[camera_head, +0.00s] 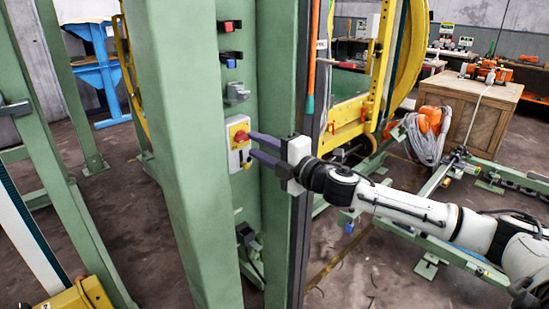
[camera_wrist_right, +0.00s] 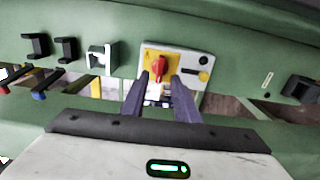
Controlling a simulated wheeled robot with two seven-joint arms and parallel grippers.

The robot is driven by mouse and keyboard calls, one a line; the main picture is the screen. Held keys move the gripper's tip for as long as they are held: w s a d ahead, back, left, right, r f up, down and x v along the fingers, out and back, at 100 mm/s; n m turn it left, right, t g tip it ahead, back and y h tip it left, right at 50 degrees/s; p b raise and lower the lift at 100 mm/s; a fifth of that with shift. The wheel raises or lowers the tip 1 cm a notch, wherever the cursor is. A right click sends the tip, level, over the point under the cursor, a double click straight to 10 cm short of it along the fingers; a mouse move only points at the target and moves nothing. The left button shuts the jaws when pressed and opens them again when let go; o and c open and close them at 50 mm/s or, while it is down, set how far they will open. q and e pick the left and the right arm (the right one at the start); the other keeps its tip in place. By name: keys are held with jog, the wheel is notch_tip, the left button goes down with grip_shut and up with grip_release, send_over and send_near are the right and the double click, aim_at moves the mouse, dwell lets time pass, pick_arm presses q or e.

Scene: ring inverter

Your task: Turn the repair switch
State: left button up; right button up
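The repair switch is a red rotary knob (camera_head: 241,136) on a yellow and white box (camera_head: 239,158) fixed to the green column. In the right wrist view the red knob (camera_wrist_right: 159,69) sits on its yellow plate (camera_wrist_right: 186,57), just beyond my fingertips. My right gripper (camera_head: 251,144) reaches in from the right, its two purple fingers apart and pointing at the box. The right wrist view shows the open fingers (camera_wrist_right: 159,82) on either side of the knob's lower part, with a gap between them. I cannot tell whether they touch it. My left gripper is not in view.
Above the box on the column are a grey bracket (camera_head: 237,93) and small red (camera_head: 229,27) and blue (camera_head: 230,55) handled parts. A black fitting (camera_head: 247,236) is below. A yellow frame (camera_head: 357,117) and a wooden crate (camera_head: 470,115) stand behind my right arm.

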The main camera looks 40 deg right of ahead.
jog(key=s+b, duration=0.1)
jog(key=s, duration=0.6)
jog(key=shift+d, duration=0.2)
dwell(0.5)
